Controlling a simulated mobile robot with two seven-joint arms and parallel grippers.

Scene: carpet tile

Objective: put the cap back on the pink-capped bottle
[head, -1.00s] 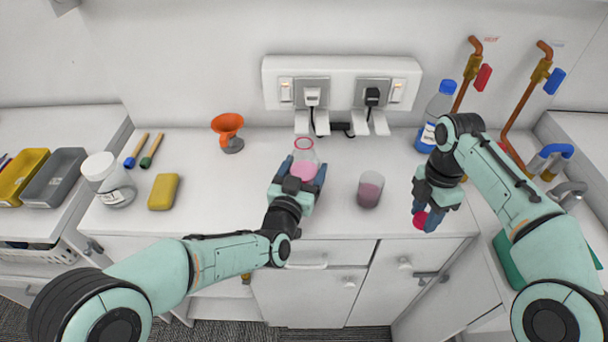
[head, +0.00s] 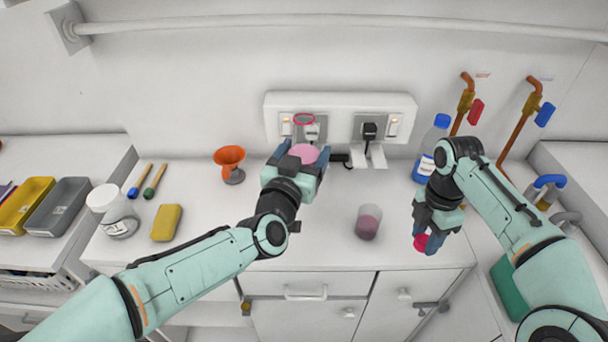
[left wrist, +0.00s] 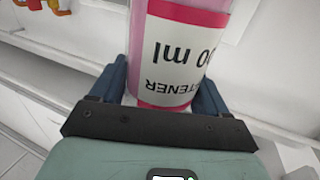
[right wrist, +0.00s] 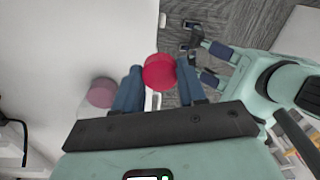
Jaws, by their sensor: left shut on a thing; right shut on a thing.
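The uncapped bottle (head: 303,154) holds pink liquid and has a pink ring at its open mouth. My left gripper (head: 300,166) is shut around its body and holds it up in front of the socket panel. The left wrist view shows the bottle's white label with pink borders (left wrist: 180,50) between the fingers. The pink cap (head: 420,242) is in my right gripper (head: 428,240), low near the counter's front edge at the right. The right wrist view shows the cap (right wrist: 158,72) pinched between the fingertips. The cap and bottle are well apart.
A beaker of dark pink liquid (head: 368,222) stands on the counter between the grippers. A blue-capped bottle (head: 428,155) stands behind my right arm. An orange funnel (head: 229,158), yellow sponge (head: 166,222) and white-lidded jar (head: 115,215) are at the left. The socket panel (head: 340,104) is behind.

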